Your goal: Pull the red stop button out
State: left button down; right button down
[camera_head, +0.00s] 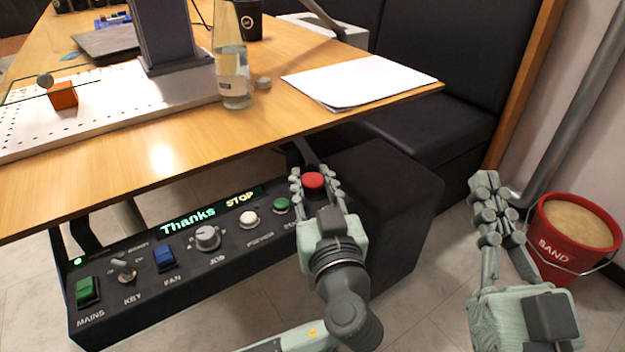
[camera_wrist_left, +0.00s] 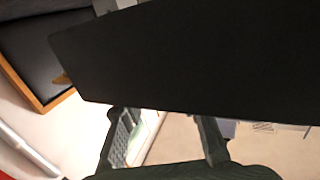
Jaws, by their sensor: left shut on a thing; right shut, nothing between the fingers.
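The red stop button (camera_head: 314,181) is at the right end of a dark control panel (camera_head: 190,275), below the table edge. My left gripper (camera_head: 316,176) has a finger on each side of the button and is shut on it. In the left wrist view the two fingers (camera_wrist_left: 166,125) show below a large dark surface, and the button is not visible there. I cannot tell how far out the button sits. My right gripper (camera_head: 487,190) is shut and empty, well to the right of the panel.
The panel display (camera_head: 188,219) reads "Thanks", with "STOP" lit yellow to its right. Green, blue and white buttons, a key switch and a knob (camera_head: 208,238) line the panel. The wooden table edge (camera_head: 200,162) overhangs behind it. A red sand bucket (camera_head: 573,240) stands right.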

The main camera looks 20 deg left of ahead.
pick_arm(q)
jog(key=shift+r, duration=0.7)
jog(key=c, duration=1.4)
grip_release()
jog(key=shift+o, duration=0.2)
jog(key=shift+s+f, duration=0.1)
jog(key=shift+s+d, duration=0.15)
jog(key=shift+s, duration=0.05)
jog(key=v, duration=1.1)
jog(key=shift+s, duration=0.2)
